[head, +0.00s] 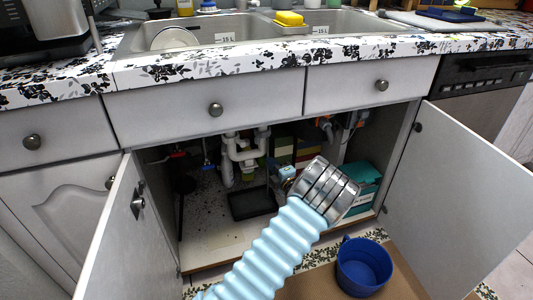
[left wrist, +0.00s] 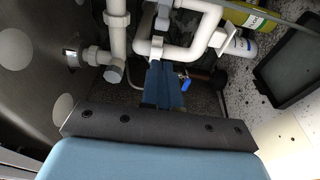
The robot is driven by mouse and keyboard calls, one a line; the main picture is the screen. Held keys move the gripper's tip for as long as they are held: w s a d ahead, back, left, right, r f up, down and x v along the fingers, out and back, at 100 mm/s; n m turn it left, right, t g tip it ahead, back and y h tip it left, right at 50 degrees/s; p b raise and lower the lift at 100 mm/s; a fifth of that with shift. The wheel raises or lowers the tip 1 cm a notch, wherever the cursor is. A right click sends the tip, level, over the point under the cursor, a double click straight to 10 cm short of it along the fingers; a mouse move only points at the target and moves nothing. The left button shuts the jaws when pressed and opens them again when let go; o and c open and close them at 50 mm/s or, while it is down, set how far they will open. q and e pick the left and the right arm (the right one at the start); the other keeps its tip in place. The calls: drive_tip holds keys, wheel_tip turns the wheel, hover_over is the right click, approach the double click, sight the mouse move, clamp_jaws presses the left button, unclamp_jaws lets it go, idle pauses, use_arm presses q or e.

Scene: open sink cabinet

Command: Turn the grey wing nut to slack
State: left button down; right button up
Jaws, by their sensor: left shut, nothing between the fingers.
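My left gripper's blue fingers (left wrist: 160,72) are shut and empty in the left wrist view, their tips just below a white horizontal pipe (left wrist: 187,52). In the head view, my left arm reaches into the open cabinet and largely hides its gripper (head: 287,173). I cannot pick out the grey wing nut for certain. A grey fitting (left wrist: 113,74) sits at the foot of a white upright pipe (left wrist: 116,30), left of the fingers. Another grey piece (left wrist: 163,18) sits above the fingertips. I cannot tell whether the fingers touch anything. My right gripper is not in view.
White drain pipes (head: 243,150) hang under the sink. A blue valve handle (left wrist: 185,84) is right of the fingers. A black tray (head: 252,204) and a teal box (head: 366,183) are inside the cabinet. Open doors (head: 120,235) flank it. A blue bucket (head: 364,267) stands in front.

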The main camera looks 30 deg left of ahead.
use_arm(q)
drive_tip(key=s+d+f+n+g+h, duration=0.25)
drive_tip(key=s+f+n+g, duration=0.2)
drive_tip(key=s+f, duration=0.35)
drive_tip(key=s+d+f+n+g+h+p, duration=0.1)
drive_tip(key=s+d+f+n+g+h, duration=0.2)
drive_tip(key=s+f+n, duration=0.5)
drive_tip(key=s+d+f+n+g+h, duration=0.2)
drive_tip(key=s+f+n+g+h, duration=0.2)
drive_tip(key=s+f, duration=0.4)
drive_tip(key=s+d+r+n+t+h+p, duration=0.1)
drive_tip(key=s+d+n+h, duration=0.3)
drive_tip(key=d+n, duration=0.5)
drive_tip(key=s+d+r+n+t+h, duration=0.1)
drive_tip(key=s+d+n+h, duration=0.3)
drive_tip(key=d+n, duration=0.5)
drive_tip(key=n+t+h, duration=0.1)
drive_tip(key=n+h, duration=0.1)
drive_tip(key=n, duration=0.7)
drive_tip(key=shift+s+d+r+p, duration=0.15)
drive_tip(key=shift+s+d+p, duration=0.1)
drive_tip(key=shift+d+p, duration=0.15)
